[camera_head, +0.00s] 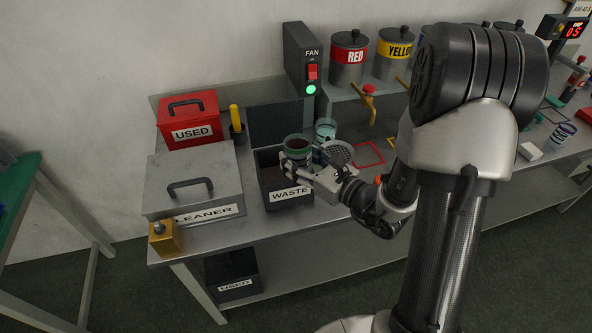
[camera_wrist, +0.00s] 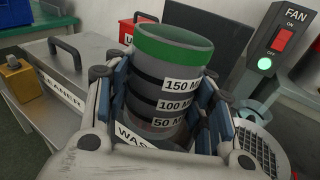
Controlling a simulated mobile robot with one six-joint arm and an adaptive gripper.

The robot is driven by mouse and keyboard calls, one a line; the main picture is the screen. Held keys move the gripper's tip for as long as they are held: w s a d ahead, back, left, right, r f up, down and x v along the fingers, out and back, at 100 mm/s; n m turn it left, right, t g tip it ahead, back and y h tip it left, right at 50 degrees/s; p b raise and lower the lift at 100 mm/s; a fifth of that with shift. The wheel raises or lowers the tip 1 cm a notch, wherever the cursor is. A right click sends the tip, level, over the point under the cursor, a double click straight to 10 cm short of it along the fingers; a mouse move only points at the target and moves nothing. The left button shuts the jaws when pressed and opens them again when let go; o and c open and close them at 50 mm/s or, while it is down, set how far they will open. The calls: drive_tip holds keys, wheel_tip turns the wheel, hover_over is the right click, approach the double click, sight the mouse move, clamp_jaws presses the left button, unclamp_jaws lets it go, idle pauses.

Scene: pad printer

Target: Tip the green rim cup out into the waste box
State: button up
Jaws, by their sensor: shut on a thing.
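The green rim cup (camera_head: 297,146) is a grey cup with dark bands and a green top edge. It stands roughly upright above the waste box (camera_head: 290,197).
A grey CLEANER box (camera_head: 195,184) stands left of the waste box, with a red USED box (camera_head: 188,118) behind. A clear cup (camera_head: 325,130) and a round perforated strainer (camera_head: 341,153) are close right of my gripper. The FAN switch post (camera_head: 299,60) rises behind.

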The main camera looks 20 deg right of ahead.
sight(294, 157)
drive_tip(key=shift+w+d+f, duration=0.1)
drive_tip(key=shift+w, duration=0.2)
drive_tip(key=shift+f, duration=0.1)
drive_tip(key=shift+w+f+g+h+p, duration=0.2)
drive_tip(key=shift+f+g+p, duration=0.15)
drive_tip(key=shift+f, duration=0.45)
drive_tip(key=shift+w+f+g+h+p, duration=0.1)
drive_tip(key=shift+f+g+h+p, duration=0.1)
drive_tip(key=shift+f+g, duration=0.45)
drive_tip(key=shift+m+p, duration=0.3)
drive_tip(key=shift+p, duration=0.2)
drive_tip(key=shift+w+a+r+m+g+h+p, duration=0.25)
drive_tip(key=shift+g+p, duration=0.35)
drive_tip(key=shift+p, duration=1.3)
drive_tip(key=shift+w+d+r+m+g+h+p, duration=0.1)
drive_tip(key=shift+w+r+g+h+p, duration=0.4)
drive_tip(key=shift+p, duration=1.35)
drive_tip(key=shift+r+g+p, duration=0.15)
drive_tip(key=shift+g+p, duration=0.55)
drive_tip(key=shift+p, duration=1.2)
drive_tip(key=shift+s+r+m+g+h+p, duration=0.15)
drive_tip(key=shift+r+g+p, duration=0.4)
drive_tip(key=shift+p, duration=1.75)
drive_tip(key=shift+s+r+m+g+h+p, duration=0.15)
drive_tip(key=shift+g+p, duration=0.7)
drive_tip(key=shift+p, duration=1.4)
